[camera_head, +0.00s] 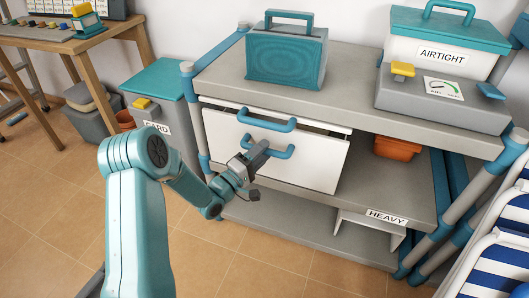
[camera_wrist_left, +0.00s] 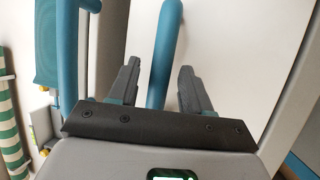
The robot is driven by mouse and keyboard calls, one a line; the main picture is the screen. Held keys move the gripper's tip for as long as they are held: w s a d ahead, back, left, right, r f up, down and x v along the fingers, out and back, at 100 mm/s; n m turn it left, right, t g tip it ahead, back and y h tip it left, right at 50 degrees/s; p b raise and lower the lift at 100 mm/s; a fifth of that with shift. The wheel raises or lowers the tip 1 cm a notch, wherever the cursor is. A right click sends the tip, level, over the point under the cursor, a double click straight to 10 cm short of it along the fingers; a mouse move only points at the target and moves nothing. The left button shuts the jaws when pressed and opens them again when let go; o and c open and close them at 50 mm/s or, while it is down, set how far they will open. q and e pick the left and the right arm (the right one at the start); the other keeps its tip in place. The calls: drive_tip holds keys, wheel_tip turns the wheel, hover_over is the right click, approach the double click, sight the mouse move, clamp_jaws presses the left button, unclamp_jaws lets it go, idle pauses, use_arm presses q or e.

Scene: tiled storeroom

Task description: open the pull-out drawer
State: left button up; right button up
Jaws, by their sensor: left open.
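A white front (camera_head: 315,163) under the grey worktop carries a blue bar handle (camera_head: 284,153), which also shows in the left wrist view (camera_wrist_left: 164,55). A second blue handle (camera_head: 268,124) sits just above it, near a narrow white strip (camera_head: 325,125); I cannot tell for certain which part it is fixed to. My left gripper (camera_head: 257,156) is at the lower handle. In the left wrist view its fingers (camera_wrist_left: 159,72) are open, one on each side of the bar. Contact cannot be made out. My right gripper is not in view.
On the worktop (camera_head: 350,88) stand a teal case (camera_head: 287,60), a grey box with a gauge (camera_head: 440,98) and an AIRTIGHT box (camera_head: 440,52). A CARD bin (camera_head: 160,100) stands left. An orange container (camera_head: 397,148) is on the shelf right of the front. Tiled floor in front is clear.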

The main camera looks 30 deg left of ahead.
use_arm(q)
drive_tip(key=shift+w+d+r, duration=0.1)
drive_tip(key=shift+w+d, duration=0.05)
drive_tip(key=shift+w, duration=0.55)
clamp_jaws()
drive_tip(key=shift+s, duration=0.15)
